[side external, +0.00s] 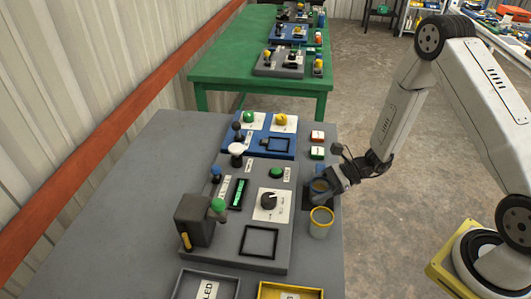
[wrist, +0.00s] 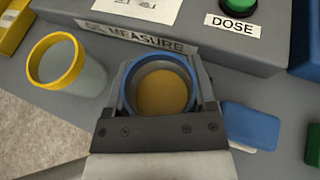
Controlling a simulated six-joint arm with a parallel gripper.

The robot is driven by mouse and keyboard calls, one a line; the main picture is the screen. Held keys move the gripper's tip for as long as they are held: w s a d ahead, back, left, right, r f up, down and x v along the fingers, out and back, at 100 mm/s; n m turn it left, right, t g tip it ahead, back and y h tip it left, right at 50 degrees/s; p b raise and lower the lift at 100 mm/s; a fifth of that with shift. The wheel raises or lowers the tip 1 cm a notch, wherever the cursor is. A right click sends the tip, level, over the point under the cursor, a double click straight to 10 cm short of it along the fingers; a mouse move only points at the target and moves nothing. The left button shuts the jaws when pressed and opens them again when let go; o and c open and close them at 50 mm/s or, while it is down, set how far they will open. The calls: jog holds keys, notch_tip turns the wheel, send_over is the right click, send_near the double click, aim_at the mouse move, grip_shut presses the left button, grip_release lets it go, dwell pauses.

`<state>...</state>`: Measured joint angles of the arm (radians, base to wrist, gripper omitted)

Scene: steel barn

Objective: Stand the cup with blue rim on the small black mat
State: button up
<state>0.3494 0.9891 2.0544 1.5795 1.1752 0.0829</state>
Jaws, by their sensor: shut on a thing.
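The cup with the blue rim (wrist: 188,72) is between the jaws of my gripper (wrist: 160,85) in the wrist view, with a brownish-yellow fill inside. In the side view the same cup (side external: 320,185) is held by my gripper (side external: 328,186) at the right edge of the grey table, beside the grey panel. The cup looks about upright; I cannot tell whether its base touches the table. A dark patch (side external: 306,198) shows just left of the cup, possibly the small black mat; it is mostly hidden.
A cup with a yellow rim (side external: 320,222) stands close by; it also shows in the wrist view (wrist: 60,65). The grey panel (side external: 215,258) with knobs and levers is left of my gripper. A blue block (wrist: 250,127) lies right of the jaws. Two trays sit at the front.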

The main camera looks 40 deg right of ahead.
jog(key=o, duration=1.2)
jog(key=shift+r, duration=0.15)
jog(key=v, duration=1.2)
jog(key=shift+a+r, duration=0.1)
